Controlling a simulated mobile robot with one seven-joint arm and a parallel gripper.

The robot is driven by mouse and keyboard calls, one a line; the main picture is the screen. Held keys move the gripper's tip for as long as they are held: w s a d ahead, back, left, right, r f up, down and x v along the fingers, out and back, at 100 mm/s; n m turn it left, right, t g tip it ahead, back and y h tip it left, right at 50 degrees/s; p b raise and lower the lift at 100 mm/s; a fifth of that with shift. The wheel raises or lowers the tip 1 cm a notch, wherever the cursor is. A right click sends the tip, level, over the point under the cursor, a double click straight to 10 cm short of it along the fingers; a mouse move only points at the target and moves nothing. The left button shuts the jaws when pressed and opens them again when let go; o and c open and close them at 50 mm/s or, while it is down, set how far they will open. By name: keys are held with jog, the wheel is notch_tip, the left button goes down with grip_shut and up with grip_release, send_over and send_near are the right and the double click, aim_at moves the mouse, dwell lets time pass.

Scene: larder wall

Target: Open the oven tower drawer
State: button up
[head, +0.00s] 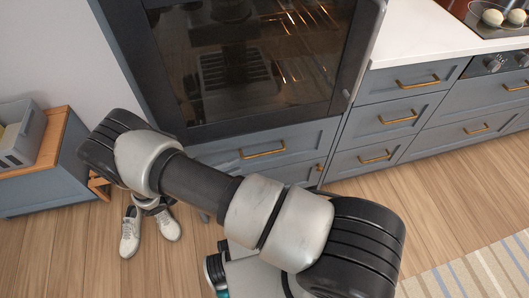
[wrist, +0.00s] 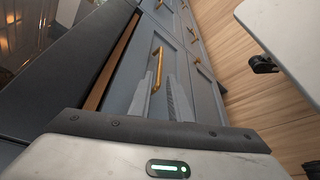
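The oven tower drawer (head: 295,146) is a blue-grey front below the dark oven, with a horizontal brass handle (head: 263,153). In the wrist view the drawer front (wrist: 122,82) and its brass handle (wrist: 157,68) lie ahead of my gripper (wrist: 160,82). Its two grey fingers are apart, and the near end of the handle shows in line with the gap between them. I cannot tell whether they touch it. A wood-coloured strip shows along the drawer's edge beside the oven; I cannot tell how far the drawer stands out. In the head view my arm hides most of the gripper.
The oven (head: 245,60) with its glass door is above the drawer. Grey drawers with brass handles (head: 398,117) run to the right under a white counter (head: 425,35). White shoes (head: 130,232) stand on the floor at left, near a low cabinet (head: 45,180). A striped rug (head: 480,275) lies front right.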

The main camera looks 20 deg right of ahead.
aim_at(261, 155)
jog(key=b+x, duration=0.1)
jog(key=x, duration=1.2)
jog(key=shift+w+d+f, duration=0.15)
jog(key=shift+d, duration=0.15)
jog(key=shift+c, duration=0.2)
grip_shut()
